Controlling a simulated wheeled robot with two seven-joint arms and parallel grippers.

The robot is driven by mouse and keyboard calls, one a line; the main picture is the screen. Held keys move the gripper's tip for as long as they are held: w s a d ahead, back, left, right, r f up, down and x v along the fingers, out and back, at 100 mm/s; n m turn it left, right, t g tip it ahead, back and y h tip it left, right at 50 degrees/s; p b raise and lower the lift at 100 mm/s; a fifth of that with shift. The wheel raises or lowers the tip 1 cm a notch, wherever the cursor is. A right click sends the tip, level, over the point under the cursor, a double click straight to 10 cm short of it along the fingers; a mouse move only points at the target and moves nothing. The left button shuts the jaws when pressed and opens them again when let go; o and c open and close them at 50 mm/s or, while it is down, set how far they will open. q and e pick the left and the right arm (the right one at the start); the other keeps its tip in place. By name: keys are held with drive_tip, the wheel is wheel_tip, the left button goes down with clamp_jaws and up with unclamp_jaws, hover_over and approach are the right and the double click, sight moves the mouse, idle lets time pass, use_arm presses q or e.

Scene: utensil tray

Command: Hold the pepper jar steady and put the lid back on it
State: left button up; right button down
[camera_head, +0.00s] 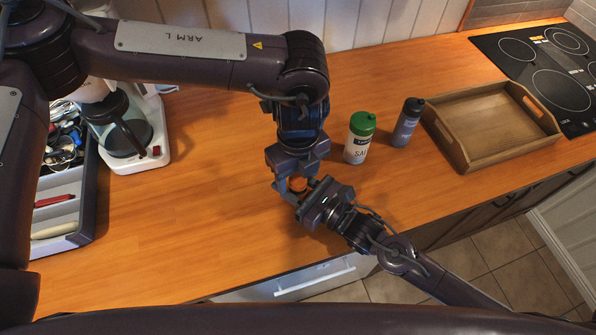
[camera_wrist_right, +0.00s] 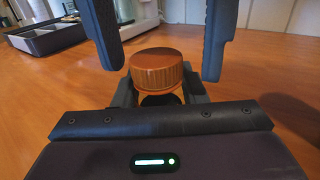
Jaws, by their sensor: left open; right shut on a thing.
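An orange-brown ribbed lid (camera_wrist_right: 160,72) stands upright in the middle of the right wrist view. It shows in the head view as a small orange patch (camera_head: 297,184) between the two grippers. My right gripper (camera_head: 300,192) is shut on the pepper jar just below the lid. The jar's body is mostly hidden by the grippers, with only a dark part under the lid in the wrist view. My left gripper (camera_head: 295,178) comes down from above and is open, one finger on each side of the lid with gaps. I cannot tell whether the lid sits fully down.
A green-topped salt shaker (camera_head: 360,138) and a dark grey bottle (camera_head: 408,122) stand close on the right. Beyond them are a wooden tray (camera_head: 450,140) and a cooktop (camera_head: 562,90). A coffee maker (camera_head: 150,160) and utensil tray (camera_head: 88,205) stand left. The counter between is clear.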

sight(306, 194)
use_arm(q)
wheel_tip(306, 194, up, 12)
idle(0.5)
use_arm(e)
drive_tip(key=c, duration=0.8)
unclamp_jaws()
drive_tip(key=b+v, duration=0.2)
drive_tip(key=v, duration=0.4)
drive_tip(key=shift+s+d+f, duration=0.15)
drive_tip(key=shift+s+d, duration=0.05)
drive_tip(key=shift+d, duration=0.05)
use_arm(q)
drive_tip(key=shift+f, duration=1.2)
use_arm(e)
drive_tip(key=shift+s+d, duration=0.4)
drive_tip(key=shift+d, duration=0.1)
